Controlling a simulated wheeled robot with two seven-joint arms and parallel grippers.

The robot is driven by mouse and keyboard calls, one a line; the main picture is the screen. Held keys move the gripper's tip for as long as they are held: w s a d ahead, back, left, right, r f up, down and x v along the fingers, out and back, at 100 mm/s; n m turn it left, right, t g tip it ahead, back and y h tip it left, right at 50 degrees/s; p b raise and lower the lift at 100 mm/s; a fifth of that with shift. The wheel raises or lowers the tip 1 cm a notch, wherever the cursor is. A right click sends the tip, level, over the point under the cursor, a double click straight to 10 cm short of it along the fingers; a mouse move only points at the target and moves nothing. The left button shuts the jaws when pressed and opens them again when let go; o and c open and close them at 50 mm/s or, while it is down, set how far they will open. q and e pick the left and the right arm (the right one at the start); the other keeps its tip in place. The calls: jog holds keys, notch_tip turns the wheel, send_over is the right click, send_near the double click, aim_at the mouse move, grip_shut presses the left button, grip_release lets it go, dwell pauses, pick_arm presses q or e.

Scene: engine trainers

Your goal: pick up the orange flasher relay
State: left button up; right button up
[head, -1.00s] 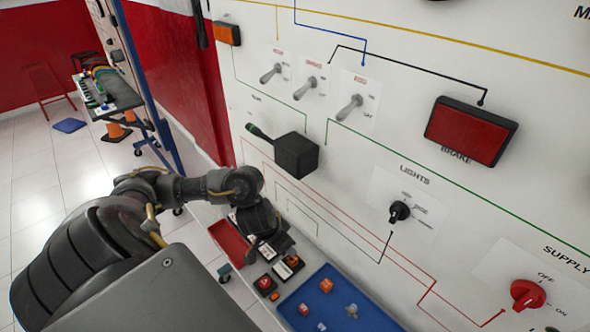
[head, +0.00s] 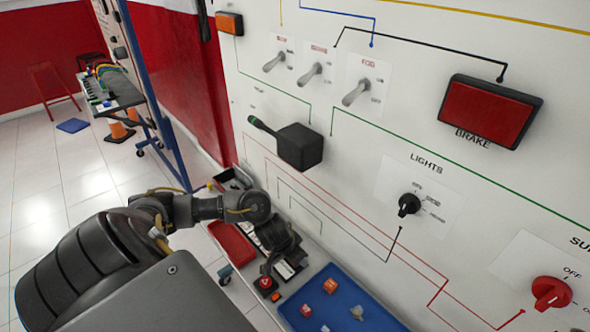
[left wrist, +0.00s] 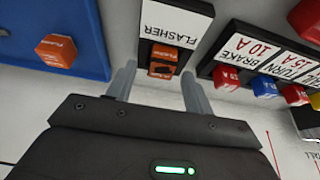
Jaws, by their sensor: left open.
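The orange flasher relay (left wrist: 163,62) sits in a black socket with a white FLASHER label (left wrist: 177,22) in the left wrist view. My left gripper (left wrist: 158,82) is open, with one finger on each side of the relay's near end. I cannot tell how far the fingertips are above it. In the head view my left gripper (head: 280,245) is low over the row of sockets and largely hides the relay's socket. A second orange block (left wrist: 57,50) with lettering lies in the blue tray at the left of the wrist view. My right gripper is not in view.
The blue tray (head: 350,290) holds several small parts. A fuse block (left wrist: 262,60) with coloured fuses stands close to the flasher socket. A red tray (head: 232,243) and red button (head: 265,284) are nearby. The white panel (head: 375,245) rises behind, with a protruding black box (head: 300,147).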

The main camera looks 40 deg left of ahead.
pick_arm(q)
jog(key=shift+f, duration=0.1)
jog(key=shift+w, duration=0.1)
jog(key=c, duration=1.1)
jog(key=shift+o, duration=0.2)
